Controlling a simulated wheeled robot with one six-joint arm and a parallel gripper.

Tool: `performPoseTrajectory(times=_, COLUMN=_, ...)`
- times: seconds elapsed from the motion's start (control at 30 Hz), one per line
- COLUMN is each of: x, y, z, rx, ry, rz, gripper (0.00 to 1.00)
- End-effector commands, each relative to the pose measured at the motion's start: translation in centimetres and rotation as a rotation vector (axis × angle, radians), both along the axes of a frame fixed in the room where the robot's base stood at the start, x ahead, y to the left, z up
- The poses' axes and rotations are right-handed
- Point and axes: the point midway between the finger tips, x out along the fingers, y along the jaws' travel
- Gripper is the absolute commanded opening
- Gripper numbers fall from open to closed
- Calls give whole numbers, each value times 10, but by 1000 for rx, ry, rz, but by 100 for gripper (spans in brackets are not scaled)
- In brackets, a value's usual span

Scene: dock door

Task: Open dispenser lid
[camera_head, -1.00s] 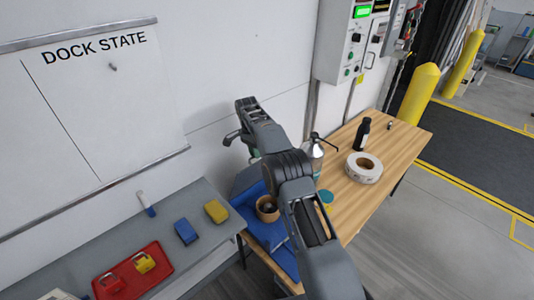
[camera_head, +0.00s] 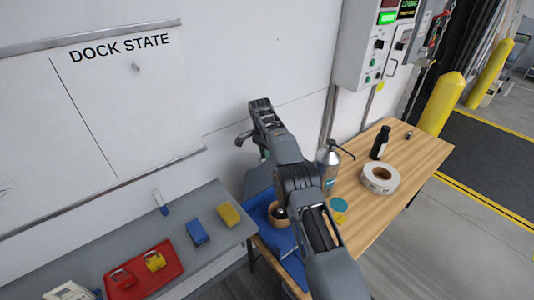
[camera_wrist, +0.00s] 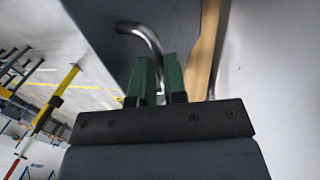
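My gripper (camera_head: 265,153) is at the wall end of the wooden table, partly hidden by my own arm in the head view. In the wrist view its two green fingers (camera_wrist: 160,82) are close together around a bent silver bar (camera_wrist: 143,36), which looks like a handle. The bar's free end curves away to the left beyond the fingertips. A dark grey surface (camera_wrist: 120,20) lies behind the bar. A grey box-like body (camera_head: 257,179), perhaps the dispenser, shows beside my arm in the head view. Its lid is mostly hidden, and I cannot tell whether it is raised.
The wooden table (camera_head: 400,180) holds a silver pump bottle (camera_head: 328,166), a black bottle (camera_head: 380,142), a white tape roll (camera_head: 380,178) and a wooden cup (camera_head: 277,217) on blue cloth. A grey shelf (camera_head: 180,215) with a red tray (camera_head: 145,275) stands left. A control box (camera_head: 372,45) hangs above.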

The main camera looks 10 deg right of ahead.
Motion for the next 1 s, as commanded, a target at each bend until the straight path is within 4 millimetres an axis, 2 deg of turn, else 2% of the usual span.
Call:
performPoseTrajectory(times=0.03, x=-2, y=2, z=-10, rx=0, ry=16, rz=3, gripper=16)
performPoseTrajectory(times=0.27, x=-1, y=-2, z=-5, rx=-3, ry=10, rz=-4, gripper=36)
performPoseTrajectory(times=0.57, x=0, y=-2, z=0, rx=-4, ry=6, rz=-4, gripper=36)
performPoseTrajectory(times=0.67, x=0, y=-1, z=7, rx=-4, ry=5, rz=-4, gripper=36)
performPoseTrajectory(times=0.8, x=-2, y=-1, z=28, rx=-3, ry=3, rz=-3, gripper=36)
performPoseTrajectory(times=0.87, x=-7, y=-2, z=25, rx=-3, ry=4, rz=-3, gripper=36)
performPoseTrajectory(times=1.0, x=-19, y=-3, z=37, rx=-3, ry=4, rz=-3, gripper=36)
